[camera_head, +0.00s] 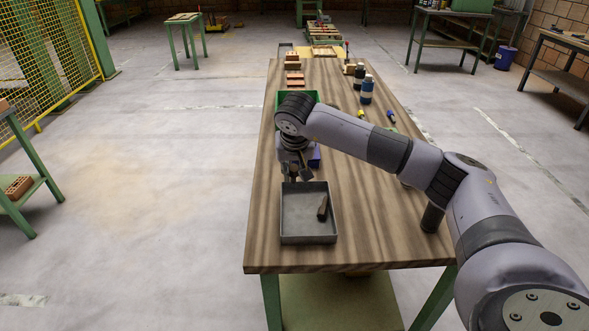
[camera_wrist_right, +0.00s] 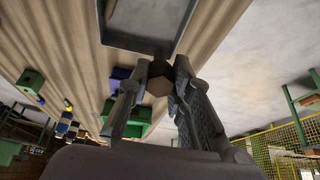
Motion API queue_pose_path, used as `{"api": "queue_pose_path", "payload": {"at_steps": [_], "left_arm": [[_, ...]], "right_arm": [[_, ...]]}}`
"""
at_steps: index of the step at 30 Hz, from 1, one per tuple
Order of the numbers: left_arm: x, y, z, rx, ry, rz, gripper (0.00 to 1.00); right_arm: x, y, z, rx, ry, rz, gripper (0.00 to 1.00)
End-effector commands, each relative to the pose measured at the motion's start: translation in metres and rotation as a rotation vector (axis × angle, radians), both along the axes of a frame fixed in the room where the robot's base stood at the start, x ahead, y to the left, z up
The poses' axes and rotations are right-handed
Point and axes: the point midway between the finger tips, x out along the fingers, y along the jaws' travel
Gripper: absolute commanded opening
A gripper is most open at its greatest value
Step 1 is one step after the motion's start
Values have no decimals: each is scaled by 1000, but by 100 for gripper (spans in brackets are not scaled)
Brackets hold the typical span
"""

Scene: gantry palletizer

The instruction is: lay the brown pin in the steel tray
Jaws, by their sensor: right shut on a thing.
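The grey steel tray (camera_head: 290,236) sits near the front of the wooden table; its edge also shows in the wrist view (camera_wrist_right: 183,28). A dark brown pin-like piece (camera_head: 322,208) lies inside the tray, towards its right side. My right gripper (camera_head: 292,177) is just beyond the tray's far edge, pointing down. In the wrist view its fingers (camera_wrist_right: 158,85) are shut on a brown six-sided pin (camera_wrist_right: 157,87), seen end-on. In the head view the held pin is mostly hidden by the gripper. My left gripper is not in view.
Behind my right wrist stand a green bin (camera_head: 312,96) and a blue bin (camera_head: 314,160). Dark bottles (camera_head: 366,91) and small yellow-tipped items (camera_head: 391,116) stand further right. Brick-coloured blocks (camera_head: 295,80) lie at the back. The table's right front is mostly bare.

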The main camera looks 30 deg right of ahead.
Motion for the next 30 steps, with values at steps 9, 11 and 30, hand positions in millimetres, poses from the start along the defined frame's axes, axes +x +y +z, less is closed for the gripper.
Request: {"api": "queue_pose_path", "payload": {"at_steps": [9,11,30], "left_arm": [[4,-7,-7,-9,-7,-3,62],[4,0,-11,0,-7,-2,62],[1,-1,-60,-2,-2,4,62]], "right_arm": [[6,-15,-12,-11,-25,-30,0],[6,-15,-17,-11,-24,-29,0],[5,-14,-86,-11,-24,-27,0]]}}
